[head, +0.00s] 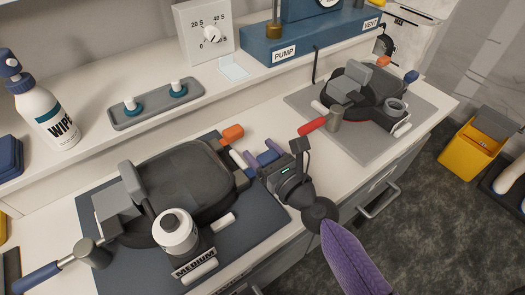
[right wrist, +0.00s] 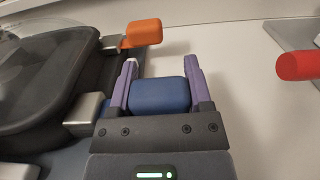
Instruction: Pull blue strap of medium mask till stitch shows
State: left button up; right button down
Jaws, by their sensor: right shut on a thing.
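The medium mask (head: 190,180), dark with a clear lens, lies on a blue-grey mat beside a MEDIUM label (head: 194,263). My right gripper (head: 262,157) is at the mask's right edge, shut on the blue strap tab (head: 267,158). In the right wrist view, the blue tab (right wrist: 158,97) fills the space between the purple fingers, with a metal buckle (right wrist: 88,108) on the mask just left of them. A small whitish bit shows by the left fingertip; I cannot tell whether it is stitching. My left gripper is not in view.
An orange tab (head: 231,133) sits close behind my right gripper. A second mask (head: 362,92) with a red tab (head: 312,124) lies on a grey mat to the right. Bare counter separates the mats.

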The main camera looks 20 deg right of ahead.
jog(key=d, duration=0.1)
jog(key=w+d+b, duration=0.1)
jog(key=shift+d+f, duration=0.1)
jog(key=shift+d, duration=0.3)
jog(key=shift+w+d, duration=0.1)
jog(key=shift+d, duration=0.15)
grip_release()
jog(key=b+v, duration=0.1)
jog(key=v, duration=0.8)
jog(key=shift+b, duration=0.3)
jog(key=shift+s+d, duration=0.1)
jog(key=shift+s, duration=0.35)
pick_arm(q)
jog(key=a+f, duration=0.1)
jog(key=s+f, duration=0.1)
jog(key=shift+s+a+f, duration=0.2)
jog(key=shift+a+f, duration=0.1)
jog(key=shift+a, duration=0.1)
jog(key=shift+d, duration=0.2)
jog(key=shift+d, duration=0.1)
